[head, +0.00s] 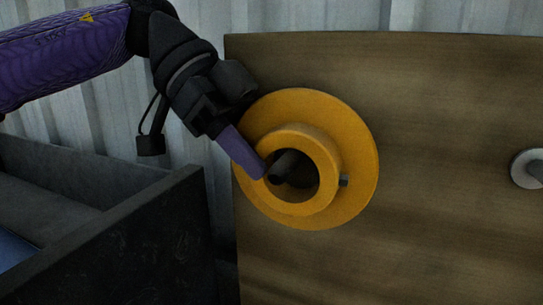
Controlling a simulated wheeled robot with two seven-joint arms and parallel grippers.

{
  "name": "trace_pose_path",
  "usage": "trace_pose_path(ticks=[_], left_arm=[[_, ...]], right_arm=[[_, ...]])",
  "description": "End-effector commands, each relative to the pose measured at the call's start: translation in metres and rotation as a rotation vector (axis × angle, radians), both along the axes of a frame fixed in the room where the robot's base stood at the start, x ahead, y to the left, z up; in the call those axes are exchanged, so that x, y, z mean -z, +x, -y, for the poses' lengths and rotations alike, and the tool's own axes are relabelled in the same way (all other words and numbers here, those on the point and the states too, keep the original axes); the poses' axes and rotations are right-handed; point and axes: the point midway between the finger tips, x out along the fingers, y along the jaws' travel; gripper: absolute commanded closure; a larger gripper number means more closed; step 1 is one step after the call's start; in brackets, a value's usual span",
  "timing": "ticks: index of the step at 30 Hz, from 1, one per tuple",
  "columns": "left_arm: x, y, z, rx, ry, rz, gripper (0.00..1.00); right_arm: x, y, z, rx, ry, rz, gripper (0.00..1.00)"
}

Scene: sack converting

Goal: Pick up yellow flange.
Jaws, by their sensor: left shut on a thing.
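The yellow flange (358,150) is a round disc with a raised hollow hub facing me. It is in the middle of the head view, in front of an upright wooden board (450,230). A dark peg end shows inside the hub's hole, and a small grey pin sticks out at the hub's right side. My left gripper (264,172) comes in from the upper left and is shut on the flange at the left side of the hub. One purple finger lies outside the hub wall; the other finger is mostly hidden. My right gripper is not in view.
A dark open-topped bin (115,235) stands at the lower left, close beside the board. A grey round fitting with a peg (526,168) sticks out of the board at the right edge. A corrugated metal wall (300,15) is behind. The board between flange and fitting is bare.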

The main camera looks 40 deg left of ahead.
Motion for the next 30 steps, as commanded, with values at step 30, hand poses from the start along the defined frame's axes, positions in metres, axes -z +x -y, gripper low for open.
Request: trace_pose_path(ticks=[30], left_arm=[[-0.029,-0.123,0.030,0.003,0.001,0.008,1.00]], right_arm=[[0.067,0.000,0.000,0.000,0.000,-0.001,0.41]])
